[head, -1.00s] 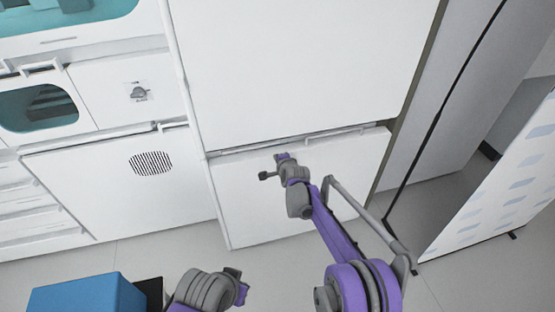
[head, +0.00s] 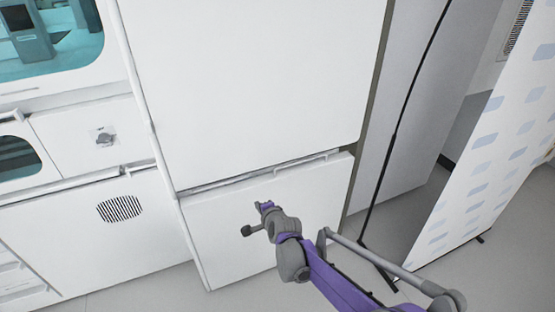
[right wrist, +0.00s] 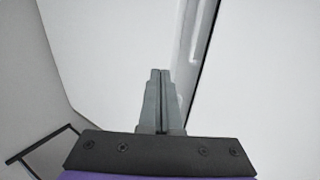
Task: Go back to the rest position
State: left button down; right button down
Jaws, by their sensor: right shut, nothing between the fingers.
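My right gripper (head: 264,207) is in front of the lower white panel (head: 228,242) of a tall cabinet in the head view. In the right wrist view its two grey fingers (right wrist: 160,75) are together with nothing between them. The fingers point toward the white cabinet front, and I cannot tell how wide the gap to it is. My right arm reaches in from the lower right. My left gripper and left arm are out of the head view.
The tall upper white door (head: 250,90) stands above the lower panel, with a horizontal handle bar (head: 265,172) between them. A unit with a striped vent (head: 120,208) is at left. A patterned white screen (head: 490,150) stands at right. Grey floor (head: 150,291) shows below.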

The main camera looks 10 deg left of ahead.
jog(key=shift+d, duration=0.1)
